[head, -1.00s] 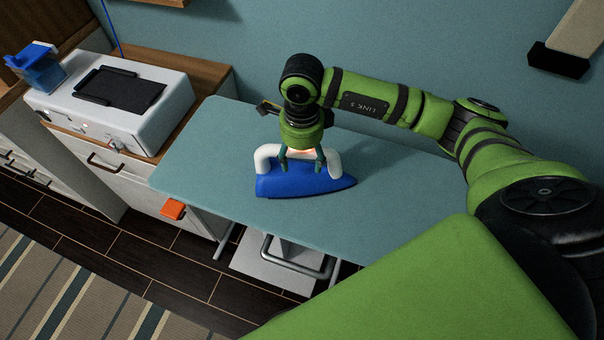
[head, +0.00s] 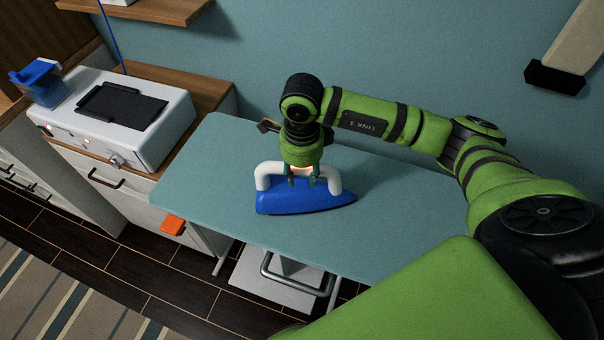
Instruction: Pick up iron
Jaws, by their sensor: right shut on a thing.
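The iron (head: 305,197) has a blue body and a white handle, and it sits on the teal ironing table with its pointed end toward the right. My right gripper (head: 303,180) comes down on the handle from above and is shut on it, with its fingers at the middle of the handle bar. Whether the iron's base touches the table or is slightly above it, I cannot tell. My left gripper is not in view.
A white machine (head: 150,135) with a black top stands on the cabinet at left, beside a blue-lidded container (head: 40,85). The wall is close behind.

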